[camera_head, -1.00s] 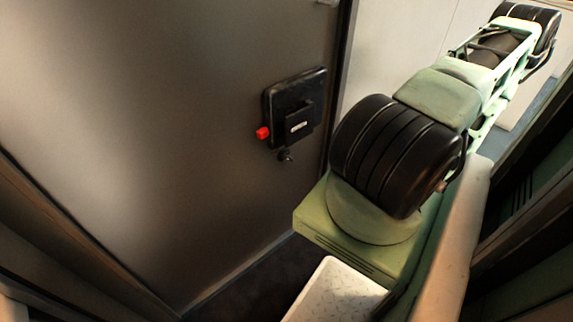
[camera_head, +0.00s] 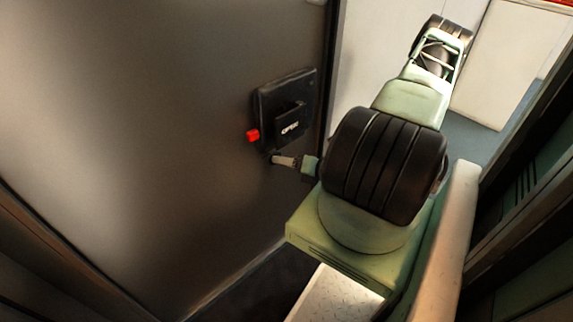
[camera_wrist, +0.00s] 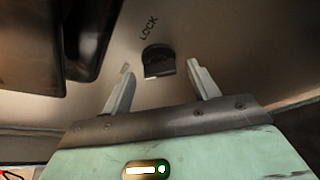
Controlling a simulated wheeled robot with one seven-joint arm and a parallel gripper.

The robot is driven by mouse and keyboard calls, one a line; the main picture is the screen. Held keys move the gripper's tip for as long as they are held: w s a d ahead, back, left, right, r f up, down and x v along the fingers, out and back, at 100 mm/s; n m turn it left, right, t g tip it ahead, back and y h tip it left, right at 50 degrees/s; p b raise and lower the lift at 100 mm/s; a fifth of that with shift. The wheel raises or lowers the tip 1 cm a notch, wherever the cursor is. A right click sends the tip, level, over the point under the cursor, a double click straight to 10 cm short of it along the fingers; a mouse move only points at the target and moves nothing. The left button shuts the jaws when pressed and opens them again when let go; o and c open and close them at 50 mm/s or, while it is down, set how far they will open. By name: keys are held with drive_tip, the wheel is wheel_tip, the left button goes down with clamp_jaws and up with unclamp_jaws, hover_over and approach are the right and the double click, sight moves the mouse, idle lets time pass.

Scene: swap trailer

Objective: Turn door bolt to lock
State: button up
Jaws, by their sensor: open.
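The door bolt (camera_wrist: 158,62) is a small dark knob on the brown-grey door (camera_head: 160,110), below the word LOCK in the wrist view. In the head view its place under the black lock box (camera_head: 286,108) is largely hidden by my gripper. My gripper (camera_wrist: 158,78) is open in the wrist view, one finger to each side of the knob. The knob shows between and slightly beyond the fingertips; I cannot tell whether they touch it. In the head view my gripper (camera_head: 275,160) reaches from the right to just below the box.
A red button (camera_head: 253,136) sticks out at the box's left side. The dark box also fills the upper left of the wrist view (camera_wrist: 40,45), close beside the fingers. The door frame (camera_head: 331,60) stands right of the box.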

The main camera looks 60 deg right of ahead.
drive_tip(key=shift+w+f, duration=0.1)
drive_tip(key=shift+w, duration=0.25)
drive_tip(key=c, duration=1)
drive_tip(key=shift+f+m+t+p, duration=0.2)
drive_tip(key=shift+m+t, duration=0.85)
drive_tip(key=shift+m, duration=1.8)
drive_tip(key=shift+f+m+t, duration=0.35)
drive_tip(key=shift+m+t, duration=0.65)
drive_tip(key=shift+m, duration=1.8)
drive_tip(key=shift+f+m+t+p, duration=0.2)
drive_tip(key=shift+m+t, duration=0.85)
drive_tip(key=shift+m, duration=1.8)
